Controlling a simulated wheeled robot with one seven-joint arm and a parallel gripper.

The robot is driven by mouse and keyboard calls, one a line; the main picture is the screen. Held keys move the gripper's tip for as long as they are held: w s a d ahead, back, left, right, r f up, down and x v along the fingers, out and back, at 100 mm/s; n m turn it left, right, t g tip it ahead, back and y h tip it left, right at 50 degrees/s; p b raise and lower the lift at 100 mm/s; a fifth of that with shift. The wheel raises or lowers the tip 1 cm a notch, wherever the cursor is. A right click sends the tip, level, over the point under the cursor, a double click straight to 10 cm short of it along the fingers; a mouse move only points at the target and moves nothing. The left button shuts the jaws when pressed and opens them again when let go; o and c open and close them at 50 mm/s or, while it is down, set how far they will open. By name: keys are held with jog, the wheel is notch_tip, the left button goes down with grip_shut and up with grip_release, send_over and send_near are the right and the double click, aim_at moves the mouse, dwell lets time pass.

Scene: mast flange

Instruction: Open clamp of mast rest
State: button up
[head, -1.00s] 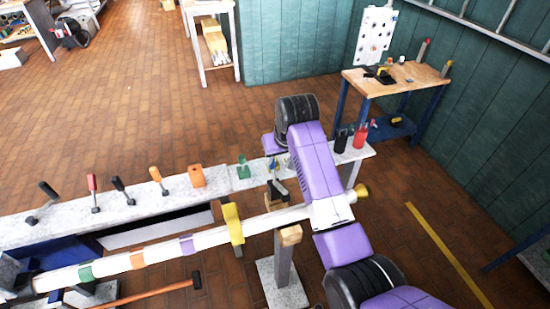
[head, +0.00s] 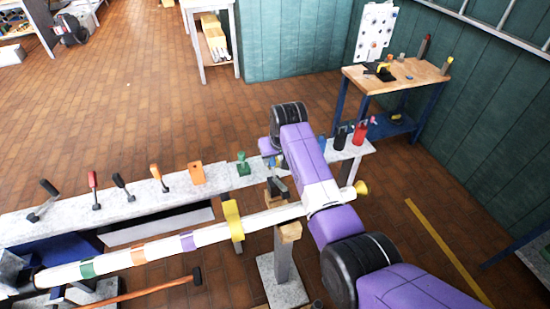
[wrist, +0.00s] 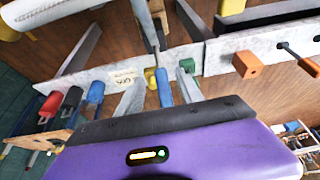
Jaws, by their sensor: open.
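The white mast (head: 270,217) with green, orange, purple and yellow bands lies across the head view. It passes over a post with a wooden block (head: 289,232), the mast rest. A dark clamp (head: 279,188) stands at the mast beside this post; its details are small in the head view. My gripper (head: 277,163) is above and behind the clamp, partly hidden by my wrist. In the wrist view, my gripper (wrist: 160,80) is open, and a blue handle (wrist: 165,90) on a grey rod shows between its fingers. I cannot tell whether they touch it.
A long grey bench (head: 120,205) behind the mast holds several tools, an orange block (head: 197,173), a green piece (head: 243,165) and a red bottle (head: 360,132). A wooden-topped table (head: 400,76) stands at the back right.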

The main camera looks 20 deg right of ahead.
jog(key=shift+c, duration=0.2)
grip_shut()
dwell(1.1)
jog(key=shift+o, duration=0.2)
grip_release()
jog(key=v, duration=0.7)
jog(key=shift+r, duration=0.4)
jog(key=shift+s, duration=0.15)
